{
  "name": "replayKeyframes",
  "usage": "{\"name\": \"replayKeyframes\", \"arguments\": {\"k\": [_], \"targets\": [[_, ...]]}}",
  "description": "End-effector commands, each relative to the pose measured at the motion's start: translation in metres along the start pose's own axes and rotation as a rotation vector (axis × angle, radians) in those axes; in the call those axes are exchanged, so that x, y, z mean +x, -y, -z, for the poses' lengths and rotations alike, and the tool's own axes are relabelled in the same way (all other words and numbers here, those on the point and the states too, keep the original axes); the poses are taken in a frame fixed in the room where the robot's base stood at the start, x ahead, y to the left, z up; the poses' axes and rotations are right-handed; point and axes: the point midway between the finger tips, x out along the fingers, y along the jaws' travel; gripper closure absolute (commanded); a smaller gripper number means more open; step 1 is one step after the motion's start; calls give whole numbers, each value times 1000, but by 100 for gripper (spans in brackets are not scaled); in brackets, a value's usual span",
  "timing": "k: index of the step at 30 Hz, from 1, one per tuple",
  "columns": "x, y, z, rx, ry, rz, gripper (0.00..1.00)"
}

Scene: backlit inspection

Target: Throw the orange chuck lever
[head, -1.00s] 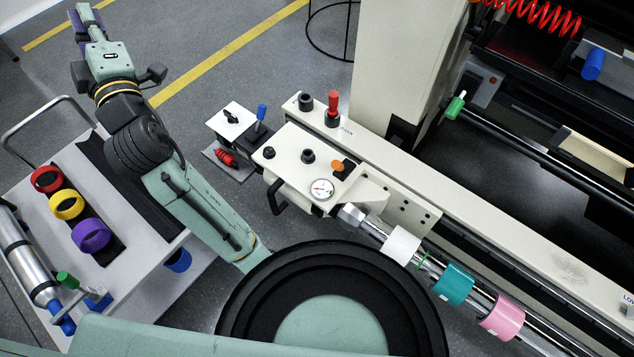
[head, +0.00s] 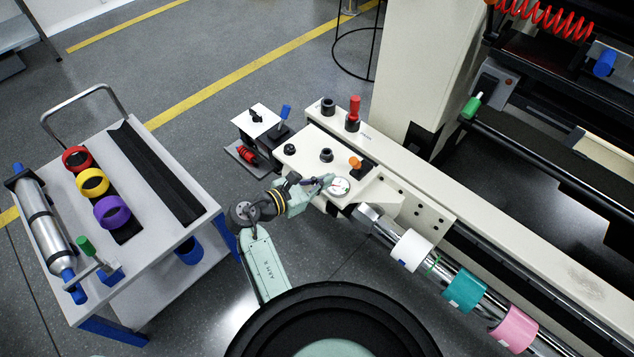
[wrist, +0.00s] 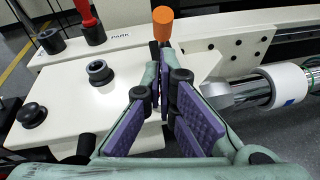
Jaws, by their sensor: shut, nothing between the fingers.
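In the wrist view my gripper (wrist: 162,78) shows purple-padded fingers, shut and empty. A gap to the knob seems to remain; contact with the stem cannot be told.
The chromed shaft carries white (head: 411,249), teal (head: 465,290) and pink (head: 514,328) sleeves to the right. A cart (head: 150,235) with coloured rings stands left. Floor between is clear.

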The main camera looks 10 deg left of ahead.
Motion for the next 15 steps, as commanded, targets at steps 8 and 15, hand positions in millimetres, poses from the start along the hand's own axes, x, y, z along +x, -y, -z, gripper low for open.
{"name": "replayKeyframes", "arguments": {"k": [8,15], "targets": [[45,0,-1,3,0,1,100],[56,0,0,3,-1,-2,100]]}}
